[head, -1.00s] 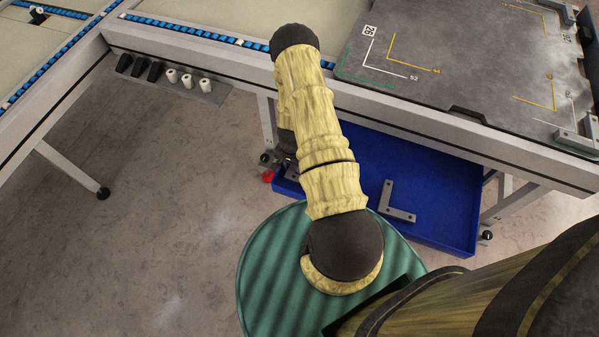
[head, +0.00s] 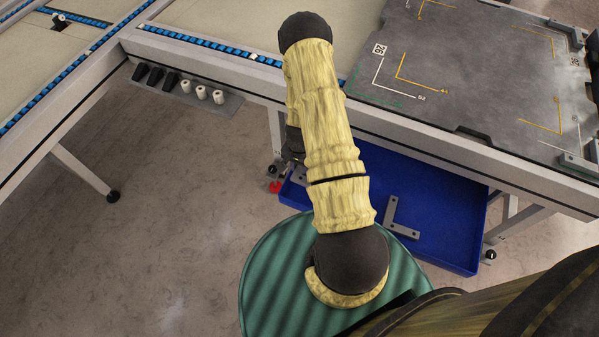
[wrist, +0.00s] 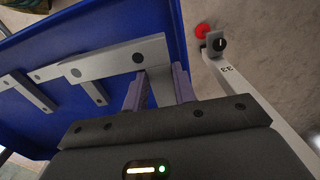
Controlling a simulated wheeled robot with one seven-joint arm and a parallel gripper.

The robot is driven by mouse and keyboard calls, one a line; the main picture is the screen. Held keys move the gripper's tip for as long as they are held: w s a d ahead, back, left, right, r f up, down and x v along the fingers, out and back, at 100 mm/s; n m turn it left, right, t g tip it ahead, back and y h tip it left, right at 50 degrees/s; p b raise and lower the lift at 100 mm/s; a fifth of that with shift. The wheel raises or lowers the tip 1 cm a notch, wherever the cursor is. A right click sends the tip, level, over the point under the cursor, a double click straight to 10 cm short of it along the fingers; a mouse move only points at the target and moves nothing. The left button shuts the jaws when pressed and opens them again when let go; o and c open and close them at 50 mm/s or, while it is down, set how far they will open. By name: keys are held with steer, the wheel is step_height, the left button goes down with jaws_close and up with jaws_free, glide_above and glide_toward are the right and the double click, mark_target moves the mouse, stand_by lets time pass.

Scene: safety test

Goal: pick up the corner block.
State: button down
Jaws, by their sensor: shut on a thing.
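A grey L-shaped corner block (wrist: 112,60) with dark holes is in my gripper (wrist: 158,82) in the wrist view. One leg of the block passes between the two purplish fingers, which are shut on it. The other leg reaches left over the blue bin. In the head view my gripper (head: 293,147) is mostly hidden behind my arm, near the bin's left end. A second grey corner block (head: 401,222) lies flat on the bin floor, right of my arm. Grey block parts (wrist: 32,92) also lie on the bin floor in the wrist view.
The blue bin (head: 468,262) is under the edge of a worktable. A dark marked plate (head: 470,85) lies on the table above it. A table leg with a red foot (wrist: 203,30) stands close right of my gripper. A green round surface (head: 262,275) is below my arm.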

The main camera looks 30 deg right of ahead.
steer(key=shift+r, duration=0.95)
